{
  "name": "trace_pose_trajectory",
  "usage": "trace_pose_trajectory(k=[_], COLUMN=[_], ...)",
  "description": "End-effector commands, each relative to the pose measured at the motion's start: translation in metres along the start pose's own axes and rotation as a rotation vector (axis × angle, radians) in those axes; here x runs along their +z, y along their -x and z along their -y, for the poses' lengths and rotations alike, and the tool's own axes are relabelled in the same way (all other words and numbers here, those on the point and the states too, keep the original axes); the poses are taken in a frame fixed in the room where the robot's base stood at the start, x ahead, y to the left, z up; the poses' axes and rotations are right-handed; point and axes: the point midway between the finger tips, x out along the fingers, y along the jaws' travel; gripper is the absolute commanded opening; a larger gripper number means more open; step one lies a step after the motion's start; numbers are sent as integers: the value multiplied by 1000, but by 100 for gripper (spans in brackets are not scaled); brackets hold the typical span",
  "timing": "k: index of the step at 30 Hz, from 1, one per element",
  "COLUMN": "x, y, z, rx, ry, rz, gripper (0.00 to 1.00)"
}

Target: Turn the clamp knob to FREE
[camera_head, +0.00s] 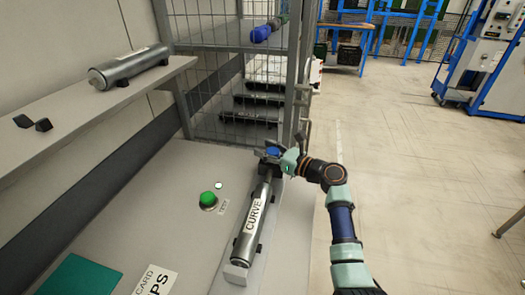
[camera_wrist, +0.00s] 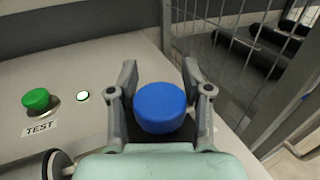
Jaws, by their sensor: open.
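The clamp knob is a round blue cap (camera_wrist: 160,106) on a dark block, seen close up in the wrist view. In the head view the blue knob (camera_head: 273,151) sits at the far end of the roller labelled CURVE. My gripper (camera_wrist: 158,78) is open, with one finger on each side of the knob. I cannot tell whether the fingers touch it. In the head view my gripper (camera_head: 276,152) partly covers the knob. No FREE mark is readable in either view.
The CURVE roller (camera_head: 252,222) lies in a cradle on the grey bench. A green TEST button (camera_wrist: 36,99) and a small white light (camera_wrist: 83,96) are left of the knob. A wire-mesh cage (camera_head: 235,95) stands behind. Another roller (camera_head: 130,66) rests on the shelf.

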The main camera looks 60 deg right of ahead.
Motion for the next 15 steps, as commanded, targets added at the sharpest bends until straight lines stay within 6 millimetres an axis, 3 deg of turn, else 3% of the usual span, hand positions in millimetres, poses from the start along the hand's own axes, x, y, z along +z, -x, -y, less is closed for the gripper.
trace_pose_trajectory(k=[1,8,15], x=[0,0,1], y=[0,0,0], z=[0,0,0], rx=[0,0,0], ry=[0,1,1], rz=[0,0,1], gripper=[44,6,2])
